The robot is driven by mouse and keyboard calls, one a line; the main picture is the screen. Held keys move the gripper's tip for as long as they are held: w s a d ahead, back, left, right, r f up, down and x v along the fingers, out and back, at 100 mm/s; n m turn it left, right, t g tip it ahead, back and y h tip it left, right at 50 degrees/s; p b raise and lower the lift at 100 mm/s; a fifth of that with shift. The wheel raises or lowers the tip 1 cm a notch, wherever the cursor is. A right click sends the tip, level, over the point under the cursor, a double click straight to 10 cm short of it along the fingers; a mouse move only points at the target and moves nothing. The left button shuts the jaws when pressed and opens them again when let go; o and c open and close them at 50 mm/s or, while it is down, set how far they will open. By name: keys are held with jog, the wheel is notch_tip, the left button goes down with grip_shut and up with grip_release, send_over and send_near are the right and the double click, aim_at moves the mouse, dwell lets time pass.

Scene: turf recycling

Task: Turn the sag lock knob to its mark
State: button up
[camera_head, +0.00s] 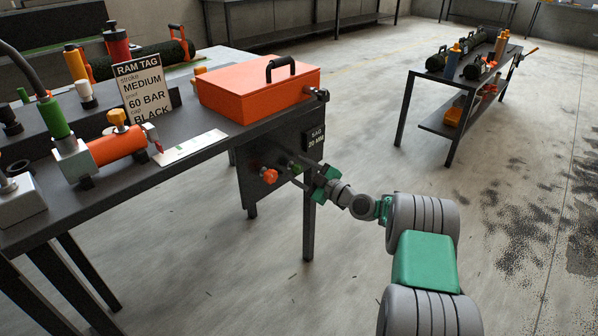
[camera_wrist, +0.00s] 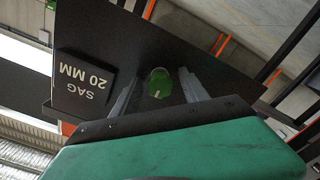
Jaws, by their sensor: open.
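The green sag lock knob (camera_wrist: 159,82) sits on a dark panel (camera_wrist: 190,60) and has a pale pointer line on its face. In the head view the knob (camera_head: 294,168) is partly hidden by my gripper. A black plate reading "SAG 20 MM" (camera_wrist: 84,82) is beside it, upside down in the wrist view; it also shows in the head view (camera_head: 314,138). My gripper (camera_wrist: 158,90) is open, with one finger on each side of the knob and visible gaps between. In the head view my gripper (camera_head: 298,175) is at the panel. I cannot make out the mark.
An orange knob (camera_head: 269,176) is on the same panel, left of the green one. Above, the bench (camera_head: 190,150) carries an orange box (camera_head: 262,92), a "RAM TAG" card (camera_head: 140,90) and cylinder parts. Another table (camera_head: 462,85) stands back right. Floor between is clear.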

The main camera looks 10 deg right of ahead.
jog(key=shift+c, duration=0.3)
grip_shut()
jog(key=shift+f, duration=0.1)
dwell(0.4)
jog(key=m+b, duration=0.1)
jog(key=m, duration=0.2)
jog(key=m+b, duration=0.1)
jog(key=m, duration=0.2)
jog(key=shift+m, duration=0.4)
jog(key=m, duration=0.4)
jog(key=shift+p, duration=0.3)
jog(key=shift+m+p, duration=0.4)
jog(key=shift+m, duration=1.5)
